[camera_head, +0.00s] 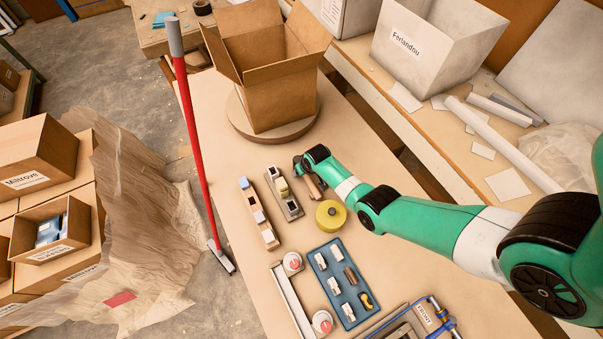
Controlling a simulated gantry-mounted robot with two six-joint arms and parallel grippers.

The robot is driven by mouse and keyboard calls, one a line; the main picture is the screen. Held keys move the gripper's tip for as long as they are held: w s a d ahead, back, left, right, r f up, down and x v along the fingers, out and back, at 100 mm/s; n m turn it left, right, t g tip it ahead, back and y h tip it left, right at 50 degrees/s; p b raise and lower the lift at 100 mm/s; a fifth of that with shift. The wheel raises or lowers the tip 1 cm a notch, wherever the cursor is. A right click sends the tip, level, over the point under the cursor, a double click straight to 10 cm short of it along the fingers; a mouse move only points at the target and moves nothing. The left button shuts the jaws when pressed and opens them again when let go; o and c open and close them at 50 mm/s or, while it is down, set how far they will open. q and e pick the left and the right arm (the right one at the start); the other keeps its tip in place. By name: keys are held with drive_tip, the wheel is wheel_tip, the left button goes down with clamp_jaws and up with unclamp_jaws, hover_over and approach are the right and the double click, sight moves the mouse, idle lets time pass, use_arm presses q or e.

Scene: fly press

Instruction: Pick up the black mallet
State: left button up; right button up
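My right arm comes in from the right. Its end, with the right gripper (301,169), is low over the table beside a short brown piece (314,187) that looks like a wooden handle. The wrist covers most of this spot, so I cannot tell whether the brown piece belongs to the black mallet or whether the fingers touch it. The fingers are too small and hidden to tell open from shut. No mallet head is clearly visible. My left gripper is not in view.
A yellow roll (331,214) lies close to the wrist. Two tool blocks (258,213) (285,195) lie left of it. A blue tray (323,281) of small parts is nearer. An open cardboard box (275,95) stands behind on a round turntable (250,129). The table's left strip is clear.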

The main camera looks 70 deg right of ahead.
drive_tip(key=shift+r, duration=0.1)
clamp_jaws()
idle(1.2)
